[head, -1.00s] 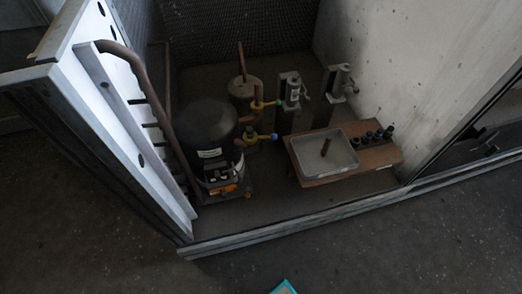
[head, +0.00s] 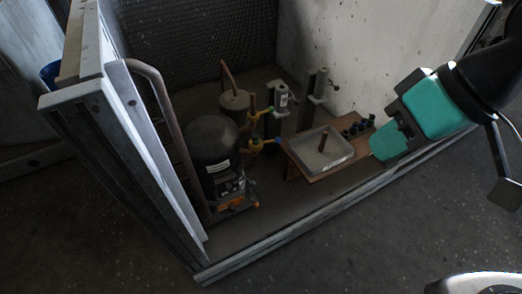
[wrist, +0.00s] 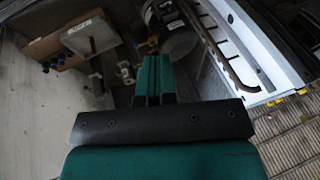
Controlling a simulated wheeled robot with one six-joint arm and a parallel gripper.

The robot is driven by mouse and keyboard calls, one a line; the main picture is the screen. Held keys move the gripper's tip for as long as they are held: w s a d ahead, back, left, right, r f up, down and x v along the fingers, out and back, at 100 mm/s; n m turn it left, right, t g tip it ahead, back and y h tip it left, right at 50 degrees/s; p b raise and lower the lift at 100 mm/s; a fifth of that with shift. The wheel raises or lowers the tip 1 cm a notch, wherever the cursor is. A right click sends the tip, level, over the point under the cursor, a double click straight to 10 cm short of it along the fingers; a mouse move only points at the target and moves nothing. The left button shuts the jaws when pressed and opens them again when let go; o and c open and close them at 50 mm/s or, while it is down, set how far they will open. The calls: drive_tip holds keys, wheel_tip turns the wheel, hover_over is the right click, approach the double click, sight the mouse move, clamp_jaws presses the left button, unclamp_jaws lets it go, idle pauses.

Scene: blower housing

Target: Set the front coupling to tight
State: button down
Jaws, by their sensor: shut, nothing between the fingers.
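Two yellow pipe fittings sit on the copper pipes beside the black compressor (head: 211,147). The nearer fitting (head: 257,145) has a blue end at its right, and the farther fitting (head: 253,116) has a green end. I cannot tell which setting either fitting is at. My gripper (head: 378,147) is teal, shut and empty, to the right of both fittings and near the wooden bench. In the wrist view its closed fingers (wrist: 152,72) point toward the housing, and the compressor (wrist: 178,42) shows beyond them, partly hidden.
A grey tray (head: 343,160) with a brown piece inside stands on a wooden bench (head: 322,175), with several dark cups (head: 353,130) behind. Two clamp posts (head: 318,85) stand behind the bench. A white panel (head: 150,150) walls the left, and a low frame rail (head: 290,232) crosses the front.

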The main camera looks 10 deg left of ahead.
drive_tip(key=w+a+f+t+y+b, duration=0.1)
drive_tip(key=w+a+f+t+b, duration=0.1)
drive_tip(key=w+f+t+b, duration=0.2)
drive_tip(key=w+a+f+t+y+b, duration=0.1)
drive_tip(key=w+a+f+t+b, duration=0.2)
drive_tip(key=w+f+b, duration=0.4)
drive_tip(key=w+a+f+t+y+b, duration=0.1)
drive_tip(key=w+f+t+b, duration=0.4)
drive_tip(key=f+b, duration=0.6)
wheel_tip(320, 180, down, 8)
drive_tip(key=shift+w+a+r+y, duration=0.1)
drive_tip(key=shift+w+a+y, duration=0.2)
drive_tip(key=shift+w+a, duration=0.3)
drive_tip(key=shift+a+b, duration=0.15)
drive_tip(key=shift+b, duration=0.7)
